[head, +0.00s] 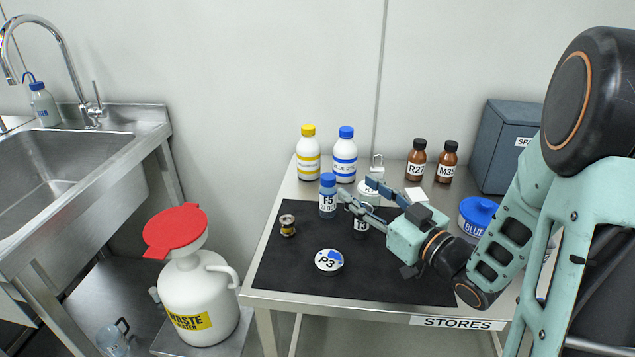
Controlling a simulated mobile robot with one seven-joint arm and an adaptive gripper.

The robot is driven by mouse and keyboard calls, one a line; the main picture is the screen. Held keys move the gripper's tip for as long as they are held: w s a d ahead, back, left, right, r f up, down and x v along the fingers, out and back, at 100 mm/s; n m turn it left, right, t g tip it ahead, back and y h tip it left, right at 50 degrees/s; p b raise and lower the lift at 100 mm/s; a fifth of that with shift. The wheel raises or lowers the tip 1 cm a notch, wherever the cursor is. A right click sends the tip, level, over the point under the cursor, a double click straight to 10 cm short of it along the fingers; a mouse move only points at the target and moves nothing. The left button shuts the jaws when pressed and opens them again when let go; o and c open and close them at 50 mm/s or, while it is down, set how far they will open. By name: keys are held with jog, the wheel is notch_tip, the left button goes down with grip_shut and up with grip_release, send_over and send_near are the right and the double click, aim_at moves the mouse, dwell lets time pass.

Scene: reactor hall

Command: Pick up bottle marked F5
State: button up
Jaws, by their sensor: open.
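The bottle marked F5 (327,197) is small and blue with a blue cap and a white label. It stands upright on the black mat (290,268), near the mat's back edge. My gripper (354,189) is open just to the right of the bottle, its fingers pointing left and back. I cannot tell whether a finger touches the bottle. Another small bottle (361,227) with a partly readable label stands below my gripper and is partly hidden by it.
A yellow-capped bottle (308,155) and a blue-capped bottle (345,157) stand behind F5. Brown bottles R27 (416,160) and M35 (447,163) stand at the back right. A round P3 item (329,261) and a small spool-like item (287,225) lie on the mat. The mat's front is clear.

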aim_at(333, 181)
jog(key=shift+s+a+f+m, duration=0.2)
jog(key=shift+s+f+m, duration=0.1)
jog(key=shift+s+f, duration=0.3)
jog(key=shift+a+f, duration=0.1)
jog(key=shift+a, duration=0.25)
jog(key=x, duration=0.4)
jog(key=shift+f, duration=0.1)
jog(key=shift+r+b+x, duration=0.2)
jog(key=shift+b+x, duration=0.3)
jog(key=shift+x, duration=2.5)
jog(key=shift+c, duration=0.5)
grip_shut()
